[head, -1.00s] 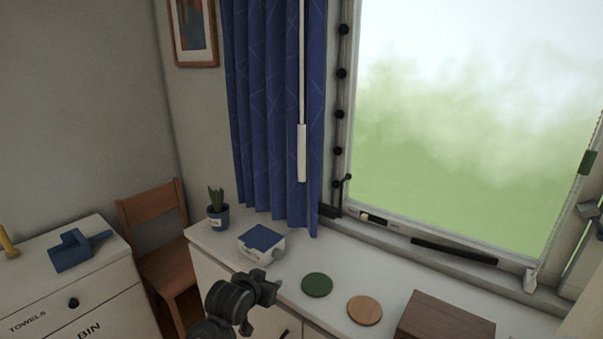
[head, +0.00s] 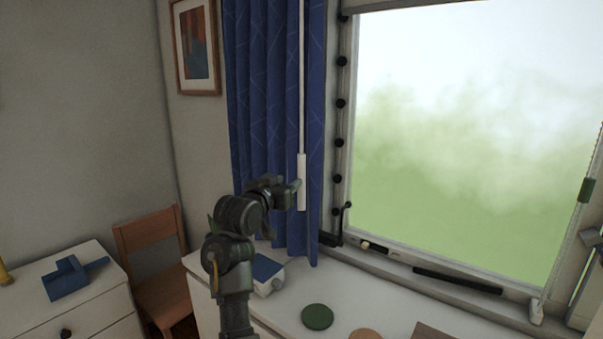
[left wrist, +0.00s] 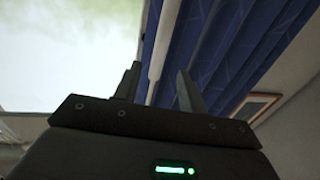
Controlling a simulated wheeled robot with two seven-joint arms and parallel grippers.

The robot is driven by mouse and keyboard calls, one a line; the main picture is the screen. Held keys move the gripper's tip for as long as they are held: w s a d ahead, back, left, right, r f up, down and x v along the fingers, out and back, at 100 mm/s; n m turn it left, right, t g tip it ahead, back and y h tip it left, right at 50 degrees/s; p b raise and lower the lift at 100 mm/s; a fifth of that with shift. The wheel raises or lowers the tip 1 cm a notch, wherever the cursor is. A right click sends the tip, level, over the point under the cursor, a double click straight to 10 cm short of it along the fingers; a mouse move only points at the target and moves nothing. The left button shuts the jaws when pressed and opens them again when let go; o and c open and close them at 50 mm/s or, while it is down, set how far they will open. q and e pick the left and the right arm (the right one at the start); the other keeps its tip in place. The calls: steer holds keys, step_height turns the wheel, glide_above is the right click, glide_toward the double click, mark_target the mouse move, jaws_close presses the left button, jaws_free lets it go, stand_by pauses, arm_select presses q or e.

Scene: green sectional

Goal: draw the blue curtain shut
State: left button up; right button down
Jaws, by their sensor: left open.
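The blue curtain (head: 268,90) hangs bunched at the left side of the window. A white pull wand (head: 301,185) with a thicker lower handle hangs in front of it. My left gripper (head: 289,188) is open, at the height of the handle and close to its left side. In the left wrist view, the wand (left wrist: 162,45) runs up between the two open fingers (left wrist: 158,88), with the curtain (left wrist: 220,45) behind and to the right. I cannot tell whether the wand is within the jaws' reach. My right gripper is out of view.
Below is a white counter (head: 285,319) with a blue-topped box (head: 268,272), partly behind my arm, and a green disc (head: 317,317). The window (head: 460,130) is to the right, with a black bar (head: 458,281) on its sill. A wooden chair (head: 150,250) stands left.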

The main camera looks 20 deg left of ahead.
mark_target(300, 173)
arm_select(q)
steer(key=w+p, duration=0.1)
steer(key=w, duration=0.1)
steer(key=w+d+p, duration=0.1)
steer(key=w, duration=0.5)
steer(key=shift+w+d+p, duration=0.15)
steer(key=shift+d+p, duration=0.15)
steer(key=shift+p, duration=0.1)
steer(key=shift+w, duration=0.55)
steer(key=shift+c, duration=0.4)
jaws_close()
